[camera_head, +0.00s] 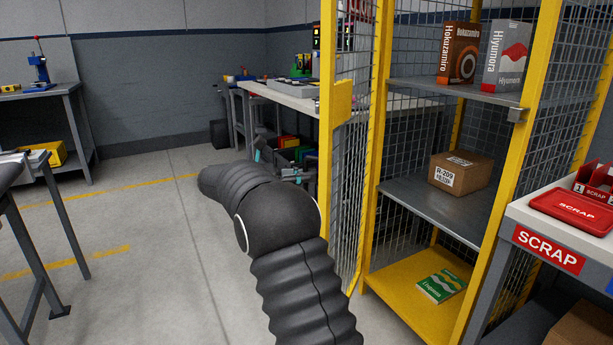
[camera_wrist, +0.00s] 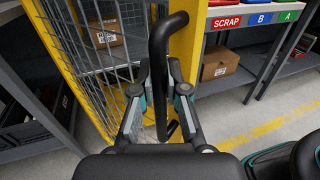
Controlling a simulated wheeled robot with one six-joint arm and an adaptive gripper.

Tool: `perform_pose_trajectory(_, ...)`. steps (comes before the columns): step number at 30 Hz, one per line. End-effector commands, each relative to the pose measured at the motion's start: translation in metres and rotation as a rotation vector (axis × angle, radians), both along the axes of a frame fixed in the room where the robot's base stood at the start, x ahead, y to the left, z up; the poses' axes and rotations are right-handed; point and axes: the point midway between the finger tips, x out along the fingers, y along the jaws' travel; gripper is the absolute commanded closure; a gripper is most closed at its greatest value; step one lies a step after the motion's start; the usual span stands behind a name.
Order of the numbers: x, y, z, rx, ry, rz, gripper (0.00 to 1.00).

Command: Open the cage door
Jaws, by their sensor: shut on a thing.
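The cage door has a yellow frame (camera_head: 327,140) with wire mesh. In the head view it stands open, swung out from the cage's front left post, and is seen nearly edge-on. In the wrist view a black bar handle (camera_wrist: 157,55) stands out in front of the door's yellow upright (camera_wrist: 185,45). My gripper (camera_wrist: 160,95) has one finger on each side of the handle and is shut on it. In the head view my arm and the door edge hide most of the gripper and the handle.
The cage (camera_head: 400,190) holds shelves with cartons (camera_head: 460,172) and a green-and-white packet (camera_head: 440,286). A SCRAP bench (camera_head: 548,249) stands close on the right. A workbench (camera_head: 285,98) stands behind the door. Open floor (camera_head: 150,215) lies to the left, before another table (camera_head: 45,225).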

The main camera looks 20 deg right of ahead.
Motion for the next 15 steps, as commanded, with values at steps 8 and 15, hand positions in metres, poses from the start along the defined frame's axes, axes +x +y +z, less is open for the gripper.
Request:
perform_pose_trajectory(8, 0.0000, 0.0015, -0.0021, 0.001, 0.005, -0.003, 1.00)
perform_pose_trajectory(15, 0.0002, 0.0008, -0.0016, 0.001, 0.004, -0.003, 0.61)
